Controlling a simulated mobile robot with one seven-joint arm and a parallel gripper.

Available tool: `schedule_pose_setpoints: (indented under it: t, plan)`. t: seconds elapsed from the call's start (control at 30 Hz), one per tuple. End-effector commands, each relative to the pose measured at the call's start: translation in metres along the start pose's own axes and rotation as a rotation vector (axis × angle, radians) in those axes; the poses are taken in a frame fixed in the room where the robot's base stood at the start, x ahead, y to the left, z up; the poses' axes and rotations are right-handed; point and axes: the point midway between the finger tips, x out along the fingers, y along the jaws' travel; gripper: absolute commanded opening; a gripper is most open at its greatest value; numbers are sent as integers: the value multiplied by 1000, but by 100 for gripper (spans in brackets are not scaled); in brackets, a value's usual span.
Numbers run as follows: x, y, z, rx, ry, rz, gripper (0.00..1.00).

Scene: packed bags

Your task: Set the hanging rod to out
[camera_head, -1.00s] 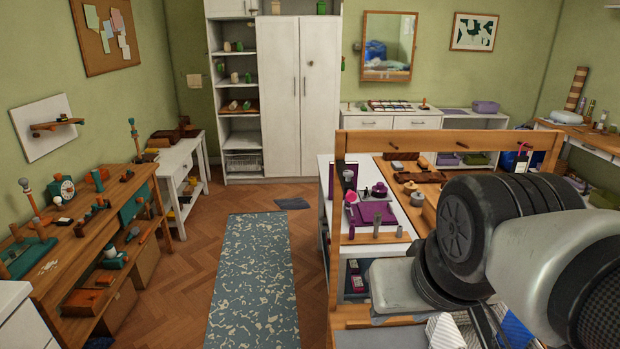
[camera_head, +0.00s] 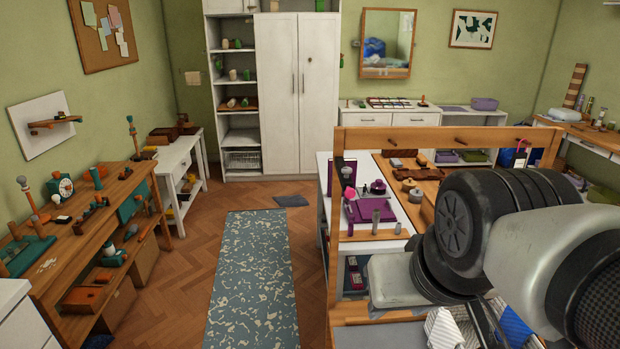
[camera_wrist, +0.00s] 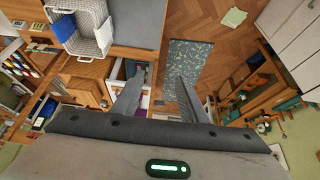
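I cannot pick out the hanging rod for certain. In the head view a wooden frame with a top rail (camera_head: 400,134) and short pegs (camera_head: 460,141) stands at the right. A short wooden bar (camera_head: 55,122) sticks out from a white wall board at the far left. Which of these, if any, is the rod, I cannot tell. My gripper (camera_wrist: 159,74) shows in the wrist view with its two fingers apart and nothing between them. In the head view my arm covers the right front, and my fingers are hidden.
A workbench (camera_head: 80,235) with small tools stands at the left, and a patterned rug (camera_head: 250,285) lies on the open floor. A white cabinet (camera_head: 297,100) stands at the back. The wrist view shows a white basket (camera_wrist: 103,40) at the upper left.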

Motion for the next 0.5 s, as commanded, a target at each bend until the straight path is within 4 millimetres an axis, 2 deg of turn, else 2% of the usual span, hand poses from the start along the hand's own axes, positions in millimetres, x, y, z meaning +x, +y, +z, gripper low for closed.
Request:
schedule_pose_setpoints:
  t: [0.07,0.17,0.3,0.4,0.5]
  plan:
    - [17,-3,-3,-8,38,-13,39]
    - [52,-10,-21,-23,159,-44,39]
    - [104,-20,-64,-41,431,-85,39]
    - [126,-21,-94,-38,637,-87,39]
    - [136,-16,-116,-28,814,-66,39]
